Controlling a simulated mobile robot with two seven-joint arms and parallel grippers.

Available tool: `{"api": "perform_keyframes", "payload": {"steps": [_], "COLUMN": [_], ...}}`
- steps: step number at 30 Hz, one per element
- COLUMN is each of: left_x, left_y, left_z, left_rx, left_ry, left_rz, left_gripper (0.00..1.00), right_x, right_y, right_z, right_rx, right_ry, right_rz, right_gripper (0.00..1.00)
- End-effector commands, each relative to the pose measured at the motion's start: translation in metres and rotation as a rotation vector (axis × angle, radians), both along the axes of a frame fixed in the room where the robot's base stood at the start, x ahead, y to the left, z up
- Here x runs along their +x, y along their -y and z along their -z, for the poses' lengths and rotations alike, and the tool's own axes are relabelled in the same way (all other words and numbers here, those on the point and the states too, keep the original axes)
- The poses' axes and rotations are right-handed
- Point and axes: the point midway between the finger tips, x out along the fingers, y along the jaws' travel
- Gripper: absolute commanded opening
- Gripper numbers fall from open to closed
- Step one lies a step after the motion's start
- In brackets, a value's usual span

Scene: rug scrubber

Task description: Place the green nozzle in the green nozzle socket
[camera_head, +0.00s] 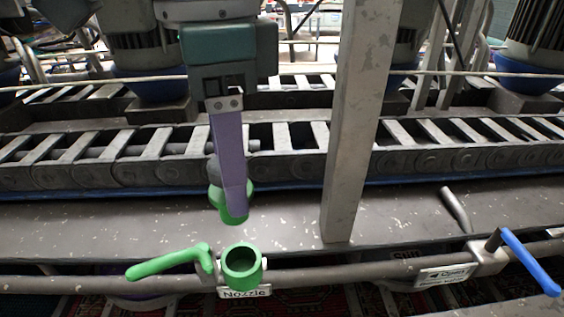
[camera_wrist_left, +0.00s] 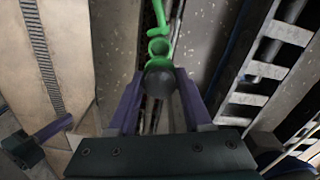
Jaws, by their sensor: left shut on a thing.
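My left gripper (camera_head: 236,190) is shut on the green nozzle (camera_head: 216,197), which has a grey rounded part. In the head view the purple fingers point down and partly hide the nozzle. The green nozzle socket (camera_head: 242,266) is an open, empty green ring on the front pipe. The held nozzle is above and behind it, apart from it. In the left wrist view the nozzle's grey round end (camera_wrist_left: 160,83) sits between the fingertips, with the green socket ring (camera_wrist_left: 158,47) beyond. A purple finger at the left looks like part of my right gripper (camera_wrist_left: 50,130); its opening is unclear.
A grey upright post (camera_head: 358,120) rises right of the gripper. A blue handle (camera_head: 530,262) is at far right. A slatted conveyor (camera_head: 120,150) runs behind.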

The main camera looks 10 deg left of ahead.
Motion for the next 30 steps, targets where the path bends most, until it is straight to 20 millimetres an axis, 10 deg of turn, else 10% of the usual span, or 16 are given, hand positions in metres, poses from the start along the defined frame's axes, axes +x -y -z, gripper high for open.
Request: {"api": "perform_keyframes", "payload": {"steps": [18,30], "left_x": [-0.001,0.0], "left_y": [0.0,0.0], "left_z": [0.094,0.101], "left_rx": [0.001,0.0], "left_ry": [-0.001,0.002], "left_rz": [-0.001,0.0], "left_gripper": [0.0,0.0], "right_x": [-0.001,-0.001], "right_y": [0.002,0.0], "right_z": [-0.013,-0.012], "right_rx": [-0.007,0.0], "right_ry": [-0.003,-0.003], "right_rz": [-0.005,-0.001], "right_gripper": [0.0,0.0]}}
